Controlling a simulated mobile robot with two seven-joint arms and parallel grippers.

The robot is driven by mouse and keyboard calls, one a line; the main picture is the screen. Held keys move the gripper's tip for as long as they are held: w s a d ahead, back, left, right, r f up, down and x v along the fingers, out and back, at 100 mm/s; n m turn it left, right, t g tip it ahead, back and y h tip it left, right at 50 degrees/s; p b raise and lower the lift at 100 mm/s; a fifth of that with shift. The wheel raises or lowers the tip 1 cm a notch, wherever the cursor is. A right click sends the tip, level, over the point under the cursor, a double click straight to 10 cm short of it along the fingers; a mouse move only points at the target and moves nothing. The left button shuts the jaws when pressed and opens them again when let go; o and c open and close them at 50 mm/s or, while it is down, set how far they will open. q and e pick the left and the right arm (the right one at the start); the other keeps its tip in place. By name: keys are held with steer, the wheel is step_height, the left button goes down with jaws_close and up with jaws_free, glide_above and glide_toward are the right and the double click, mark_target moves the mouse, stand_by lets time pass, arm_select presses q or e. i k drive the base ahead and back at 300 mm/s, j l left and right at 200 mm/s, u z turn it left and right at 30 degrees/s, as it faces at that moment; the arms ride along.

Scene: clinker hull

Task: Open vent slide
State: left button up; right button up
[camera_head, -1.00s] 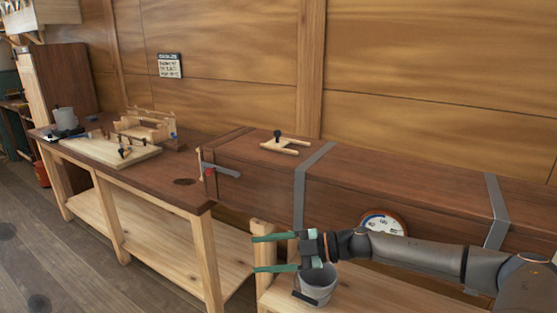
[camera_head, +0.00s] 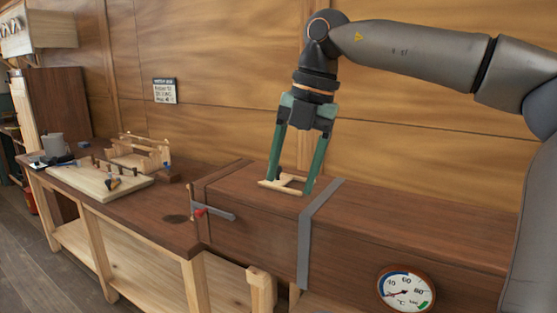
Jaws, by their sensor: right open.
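The vent slide (camera_head: 284,185) is a pale wooden piece on top of the long dark wooden box (camera_head: 420,218), left of a grey metal strap. My right gripper (camera_head: 290,184) points down over it. Its two green fingers are spread, one on the left and one on the right of the slide. I cannot tell whether the fingers touch it. My left gripper is not in view.
A grey strap (camera_head: 317,225) wraps the box, and a round dial gauge (camera_head: 405,288) is on its front. A metal lever with a red part (camera_head: 213,211) is at the box's left end. The workbench (camera_head: 150,215) at left holds a pale board (camera_head: 100,180) and a mug.

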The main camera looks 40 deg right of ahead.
mark_target(281, 180)
steer(key=i+l, duration=0.4)
steer(key=l, duration=0.15)
steer(key=i+l, duration=0.4)
steer(key=l, duration=0.15)
